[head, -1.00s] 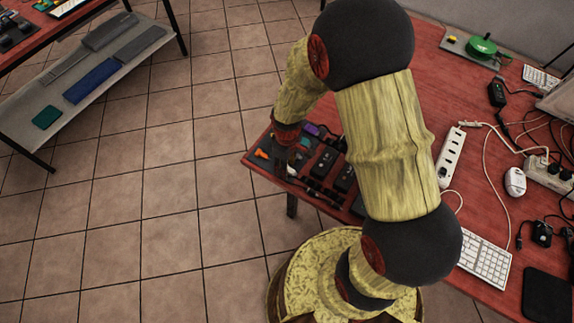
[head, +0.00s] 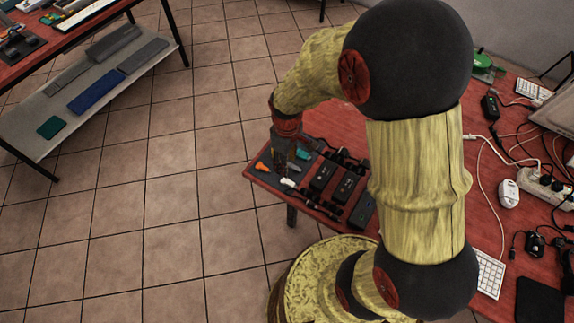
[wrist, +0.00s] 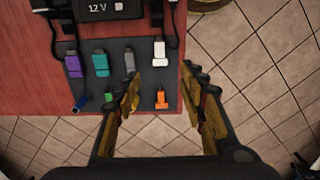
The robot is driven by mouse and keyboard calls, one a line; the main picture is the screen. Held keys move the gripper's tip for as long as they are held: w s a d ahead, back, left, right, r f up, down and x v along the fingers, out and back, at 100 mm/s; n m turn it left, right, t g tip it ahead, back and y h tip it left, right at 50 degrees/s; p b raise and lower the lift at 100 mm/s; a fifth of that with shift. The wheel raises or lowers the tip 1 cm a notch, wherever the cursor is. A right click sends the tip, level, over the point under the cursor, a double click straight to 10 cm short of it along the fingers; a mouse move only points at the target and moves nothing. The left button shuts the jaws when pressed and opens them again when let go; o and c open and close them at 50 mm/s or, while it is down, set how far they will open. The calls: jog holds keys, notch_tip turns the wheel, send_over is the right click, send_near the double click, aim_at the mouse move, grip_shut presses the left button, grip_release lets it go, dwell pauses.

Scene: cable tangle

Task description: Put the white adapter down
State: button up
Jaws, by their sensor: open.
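The white adapter (wrist: 160,52) lies on the dark grey mat (wrist: 118,50) near the mat's right edge in the wrist view, with its narrow plug end pointing up. In the head view it is a small white shape (head: 289,182) just below my gripper (head: 283,165). My gripper (wrist: 163,88) is open and empty, with its fingers apart from the adapter. The adapter shows beyond the fingertips in the wrist view, and nothing is between them and it.
Purple (wrist: 72,66), teal (wrist: 100,64) and grey (wrist: 129,60) adapters lie in a row left of the white one. A black 12 V box (wrist: 105,9) and cables lie beyond. Tiled floor lies past the edge.

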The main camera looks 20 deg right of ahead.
notch_tip(320, 180, up, 14)
jog(key=s+r+m+t, duration=0.1)
jog(key=s+m+t, duration=0.1)
jog(key=s+m, duration=0.1)
jog(key=s+r+m+t, duration=0.3)
jog(key=s+r+m, duration=0.1)
jog(key=s+r, duration=0.7)
jog(key=shift+s+d+r+t, duration=0.3)
jog(key=shift+s+r, duration=0.1)
jog(key=shift+r, duration=0.55)
jog(key=shift+c, duration=0.5)
